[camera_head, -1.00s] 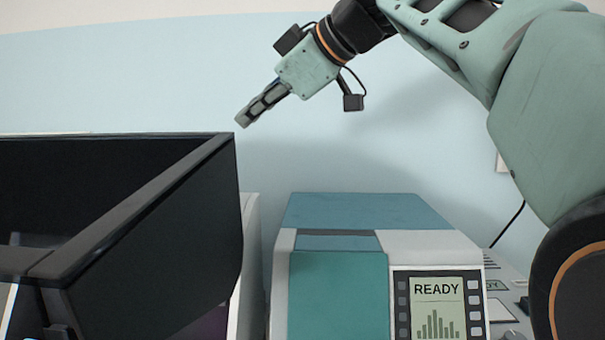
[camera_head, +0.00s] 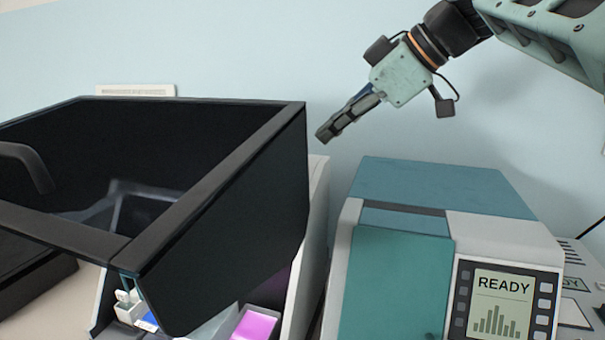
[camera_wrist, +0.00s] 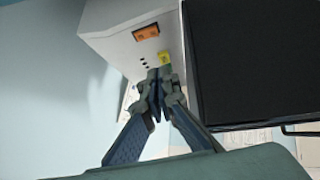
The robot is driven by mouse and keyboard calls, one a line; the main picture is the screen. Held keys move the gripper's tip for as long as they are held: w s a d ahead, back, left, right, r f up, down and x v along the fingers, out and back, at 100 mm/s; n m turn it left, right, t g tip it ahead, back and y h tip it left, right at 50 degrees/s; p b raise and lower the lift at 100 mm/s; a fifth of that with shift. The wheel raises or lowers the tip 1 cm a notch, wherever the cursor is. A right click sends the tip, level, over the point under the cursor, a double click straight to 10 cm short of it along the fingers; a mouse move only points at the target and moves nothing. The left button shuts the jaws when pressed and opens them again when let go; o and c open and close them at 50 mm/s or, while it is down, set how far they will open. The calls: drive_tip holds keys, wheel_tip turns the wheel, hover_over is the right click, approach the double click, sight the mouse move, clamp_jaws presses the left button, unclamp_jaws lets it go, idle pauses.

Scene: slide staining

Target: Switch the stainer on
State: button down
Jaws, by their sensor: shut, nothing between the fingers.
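The frames do not name the stainer. An open machine with a large raised black lid (camera_head: 240,220) stands at the left in the head view; its white side wall (camera_head: 312,235) shows behind the lid. My gripper (camera_head: 322,136) is shut and empty, pointing down and left just right of the lid's far corner. In the wrist view, my gripper (camera_wrist: 158,76) is in front of a white housing (camera_wrist: 112,38). An orange switch (camera_wrist: 145,32) on that housing lies beyond the fingertips, and a yellow label (camera_wrist: 164,58) is close to them. I cannot tell the switch's position or whether the fingers touch the housing.
A teal and white machine (camera_head: 395,285) with a READY screen (camera_head: 503,300) stands at the right. The black lid (camera_wrist: 250,60) fills the right of the wrist view, beside the fingers. Pale wall lies behind. A magenta block (camera_head: 256,325) shows below the lid.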

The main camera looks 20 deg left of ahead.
drive_tip(key=p+x, duration=0.1)
drive_tip(key=x, duration=0.7)
drive_tip(key=shift+s+a+f, duration=0.1)
drive_tip(key=shift+a+f, duration=0.2)
drive_tip(key=shift+w+f, duration=0.2)
drive_tip(key=shift+f, duration=0.4)
drive_tip(key=shift+w+f, duration=0.2)
drive_tip(key=shift+f, duration=0.45)
drive_tip(key=shift+w+f+p, duration=0.2)
drive_tip(key=shift+f+p, duration=0.1)
drive_tip(key=shift+f, duration=0.4)
drive_tip(key=shift+f+b, duration=0.4)
drive_tip(key=shift+b, duration=0.5)
drive_tip(key=shift+f+t+b, duration=0.25)
drive_tip(key=shift+t+b, duration=0.05)
drive_tip(key=shift+b, duration=0.9)
drive_tip(key=shift+r+p, duration=0.35)
drive_tip(key=shift+p, duration=0.15)
drive_tip(key=shift+r, duration=0.1)
drive_tip(key=shift+r+p, duration=0.45)
drive_tip(key=shift+r, duration=0.25)
